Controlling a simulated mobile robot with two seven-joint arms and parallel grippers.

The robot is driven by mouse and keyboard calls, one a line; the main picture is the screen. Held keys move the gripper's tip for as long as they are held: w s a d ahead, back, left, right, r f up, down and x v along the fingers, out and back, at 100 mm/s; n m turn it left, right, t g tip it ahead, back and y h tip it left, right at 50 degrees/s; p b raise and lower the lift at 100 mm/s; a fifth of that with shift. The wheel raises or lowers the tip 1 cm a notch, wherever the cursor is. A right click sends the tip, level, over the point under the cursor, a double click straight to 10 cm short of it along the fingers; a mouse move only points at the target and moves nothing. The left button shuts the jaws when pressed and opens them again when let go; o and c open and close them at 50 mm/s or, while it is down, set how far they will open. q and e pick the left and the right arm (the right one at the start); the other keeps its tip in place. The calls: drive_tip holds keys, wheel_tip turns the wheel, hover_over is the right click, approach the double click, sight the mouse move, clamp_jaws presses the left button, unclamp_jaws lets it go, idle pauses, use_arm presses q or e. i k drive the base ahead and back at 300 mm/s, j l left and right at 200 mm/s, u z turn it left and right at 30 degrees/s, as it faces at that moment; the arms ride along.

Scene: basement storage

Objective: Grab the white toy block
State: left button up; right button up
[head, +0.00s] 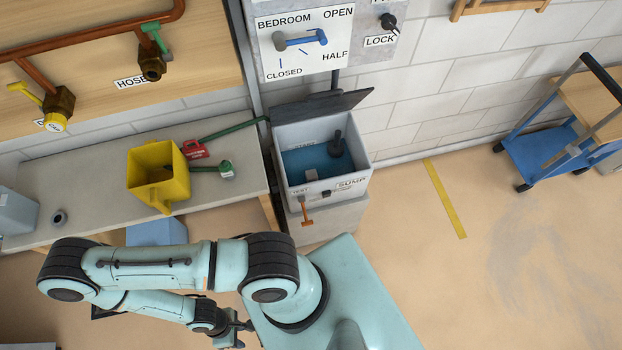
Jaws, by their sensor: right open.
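My left gripper is not in view.
The dark box lid (340,103) stands raised at the back. A dark pump-like object (336,146) stands inside the box. A yellow container (152,176) stands on the grey bench (95,160) to the left. A blue cart (540,155) is at right. Floor between is clear.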

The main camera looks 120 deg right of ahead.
sight(311, 175)
drive_tip(key=z, duration=0.45)
drive_tip(key=l+z, duration=0.1)
drive_tip(key=z, duration=0.85)
drive_tip(key=l+z, duration=0.15)
drive_tip(key=z, duration=0.8)
drive_tip(key=l+z, duration=0.15)
drive_tip(key=z, duration=0.8)
drive_tip(key=l+z, duration=0.1)
drive_tip(key=z, duration=0.4)
